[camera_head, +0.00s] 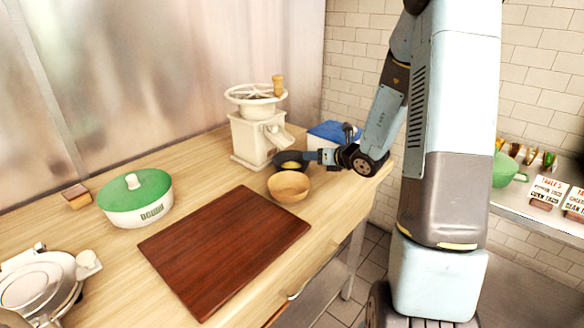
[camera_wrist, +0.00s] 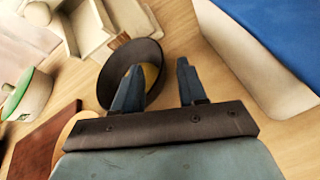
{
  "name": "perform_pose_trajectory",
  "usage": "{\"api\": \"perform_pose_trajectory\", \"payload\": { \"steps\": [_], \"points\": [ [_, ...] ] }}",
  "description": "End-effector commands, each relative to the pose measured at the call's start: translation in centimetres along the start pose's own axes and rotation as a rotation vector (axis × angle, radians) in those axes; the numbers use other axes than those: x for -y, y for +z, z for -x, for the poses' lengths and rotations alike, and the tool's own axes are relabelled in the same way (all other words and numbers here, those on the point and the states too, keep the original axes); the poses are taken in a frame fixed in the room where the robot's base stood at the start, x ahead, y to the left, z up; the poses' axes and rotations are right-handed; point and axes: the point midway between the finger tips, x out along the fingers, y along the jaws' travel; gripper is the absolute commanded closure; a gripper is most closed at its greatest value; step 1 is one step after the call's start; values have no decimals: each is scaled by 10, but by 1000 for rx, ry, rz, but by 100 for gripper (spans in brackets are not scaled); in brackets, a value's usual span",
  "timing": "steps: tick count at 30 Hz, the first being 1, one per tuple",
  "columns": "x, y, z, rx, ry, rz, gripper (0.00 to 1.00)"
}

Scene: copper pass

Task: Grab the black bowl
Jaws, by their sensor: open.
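The black bowl (camera_head: 281,157) stands near the right end of the wooden counter, with something yellow inside. In the wrist view the black bowl (camera_wrist: 117,63) is left of centre, partly hidden by one finger. My gripper (camera_head: 311,156) is at the bowl's right side. In the wrist view my gripper (camera_wrist: 157,65) is open, with one finger over or inside the bowl and the other outside, so the near right part of the rim lies between them. I cannot tell whether either finger touches the bowl.
A wooden bowl (camera_head: 288,187) sits right in front of the black bowl. A cream grinder (camera_head: 250,138) stands behind left, and a blue-topped container (camera_head: 333,132) behind right. A dark red cutting board (camera_head: 225,250) and a green-lidded pot (camera_head: 137,198) are further left.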

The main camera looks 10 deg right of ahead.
Motion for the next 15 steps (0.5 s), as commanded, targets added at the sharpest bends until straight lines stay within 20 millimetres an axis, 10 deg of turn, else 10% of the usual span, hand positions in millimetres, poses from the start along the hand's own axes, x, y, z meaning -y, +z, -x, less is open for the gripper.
{"api": "perform_pose_trajectory", "payload": {
  "steps": [15],
  "points": [
    [-1, 0, -47, 0, 0, 0, 59]
  ]
}}
